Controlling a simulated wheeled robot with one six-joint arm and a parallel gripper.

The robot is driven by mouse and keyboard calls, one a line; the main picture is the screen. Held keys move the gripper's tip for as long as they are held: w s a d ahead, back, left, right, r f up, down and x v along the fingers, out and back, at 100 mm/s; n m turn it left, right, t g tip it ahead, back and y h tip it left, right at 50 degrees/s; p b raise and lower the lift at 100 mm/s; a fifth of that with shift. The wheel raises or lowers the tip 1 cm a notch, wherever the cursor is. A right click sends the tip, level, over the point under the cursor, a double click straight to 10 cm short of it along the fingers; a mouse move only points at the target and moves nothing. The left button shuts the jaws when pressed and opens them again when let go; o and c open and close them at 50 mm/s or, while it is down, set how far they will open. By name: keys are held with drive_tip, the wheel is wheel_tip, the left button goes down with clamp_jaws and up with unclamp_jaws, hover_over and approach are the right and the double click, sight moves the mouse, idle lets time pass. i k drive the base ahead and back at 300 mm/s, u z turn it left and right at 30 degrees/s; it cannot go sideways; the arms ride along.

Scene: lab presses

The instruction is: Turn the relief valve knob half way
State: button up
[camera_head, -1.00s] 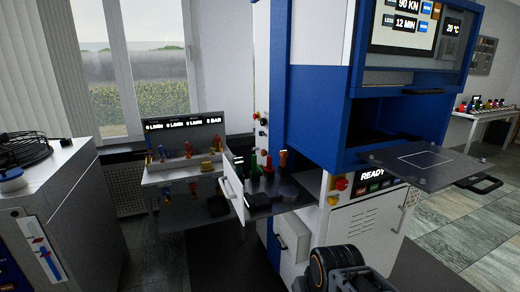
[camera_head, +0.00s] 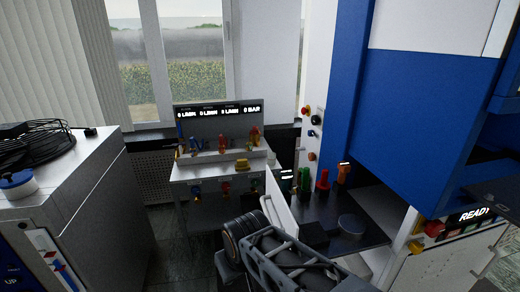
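A small white valve bench (camera_head: 215,172) stands ahead, left of centre. Its display panel (camera_head: 218,110) shows several flow readings of 0 and one of 0 BAR. Blue, orange and red valve fittings stand along it, with a red one (camera_head: 254,135) at the right end under the BAR reading. A yellow fitting (camera_head: 242,164) sits on the front ledge, and small coloured knobs (camera_head: 225,186) hang below. I cannot tell which one is the relief valve knob. My arm shows at the bottom centre, well short of the bench. Its gripper fingers do not show.
The blue press (camera_head: 420,110) fills the right. A grey cabinet (camera_head: 90,200) with a cable coil (camera_head: 45,145) stands left. Floor (camera_head: 175,255) between cabinet and bench is clear.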

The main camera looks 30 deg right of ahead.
sight(311, 157)
drive_tip(key=z, duration=0.1)
drive_tip(key=i, duration=1.8)
drive_tip(key=z, duration=0.5)
